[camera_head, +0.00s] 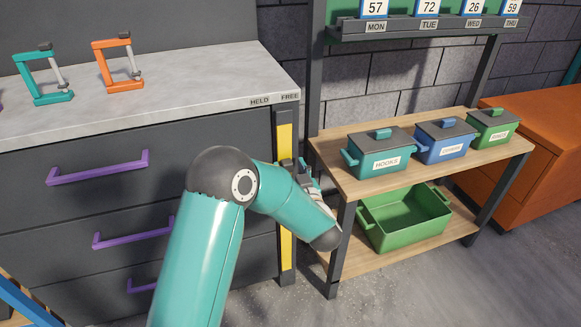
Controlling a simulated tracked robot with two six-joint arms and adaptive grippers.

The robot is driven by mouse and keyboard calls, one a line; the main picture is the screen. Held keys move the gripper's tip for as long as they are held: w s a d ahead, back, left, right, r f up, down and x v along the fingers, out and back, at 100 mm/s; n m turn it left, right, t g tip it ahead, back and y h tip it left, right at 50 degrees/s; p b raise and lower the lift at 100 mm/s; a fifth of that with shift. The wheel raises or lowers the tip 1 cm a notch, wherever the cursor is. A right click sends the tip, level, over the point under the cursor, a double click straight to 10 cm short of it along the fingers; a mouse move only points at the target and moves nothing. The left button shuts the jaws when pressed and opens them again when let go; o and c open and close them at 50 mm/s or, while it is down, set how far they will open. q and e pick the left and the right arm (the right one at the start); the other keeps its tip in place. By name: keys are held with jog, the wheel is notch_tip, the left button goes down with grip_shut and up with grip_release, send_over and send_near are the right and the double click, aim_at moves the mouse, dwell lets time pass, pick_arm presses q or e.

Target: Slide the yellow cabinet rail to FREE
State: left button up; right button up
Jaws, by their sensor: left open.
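The yellow cabinet rail (285,141) is an upright yellow strip in a dark frame at the cabinet's right front corner. My left arm hides its middle; its lower part shows below the arm. On the worktop edge above are the labels HELD (260,101) and, further right, FREE (290,97). The rail's top stands below the FREE label. My left gripper (306,178) is open beside the rail, mostly hidden behind my own wrist. I cannot tell whether it touches the rail. My right gripper is not in view.
The dark cabinet (75,150) has purple drawer handles (98,168). A teal clamp (43,75) and an orange clamp (118,66) stand on top. Close right, a wooden shelf (335,167) holds lidded boxes (380,155) and an open green bin (405,225).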

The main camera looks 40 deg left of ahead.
pick_arm(q)
jog(key=v, duration=1.1)
jog(key=shift+a, duration=0.15)
